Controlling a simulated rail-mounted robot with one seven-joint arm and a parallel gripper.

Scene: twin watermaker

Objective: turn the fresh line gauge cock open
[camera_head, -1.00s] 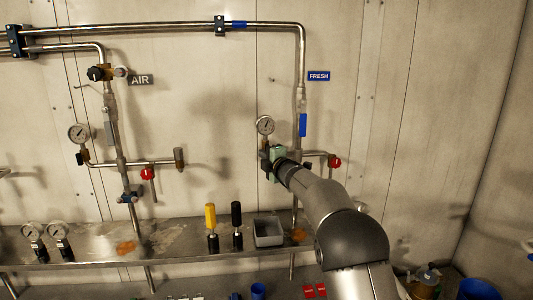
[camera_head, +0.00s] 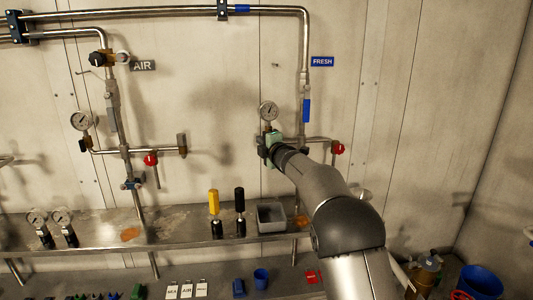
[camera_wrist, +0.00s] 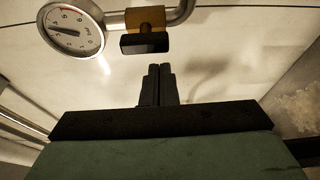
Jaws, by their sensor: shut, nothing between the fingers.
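The fresh line gauge (camera_head: 269,111) is a round white dial on the branch left of the FRESH pipe; it also shows in the wrist view (camera_wrist: 73,28). Beside it in the wrist view is the gauge cock, a brass body (camera_wrist: 145,17) with a black handle (camera_wrist: 145,43) lying crosswise in the picture. My gripper (camera_wrist: 157,84) is shut and empty. Its fingertips appear just below the handle in the picture, with a small visible gap; the depth between them is unclear. In the head view my green gripper body (camera_head: 272,150) hides most of the cock.
A FRESH label (camera_head: 322,62), blue-handled valve (camera_head: 307,110) and red valve knob (camera_head: 338,149) are to the right. The AIR line gauge (camera_head: 81,121) is at left. On the shelf (camera_head: 170,228) below stand yellow and black handled tools and a grey bin (camera_head: 271,218).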

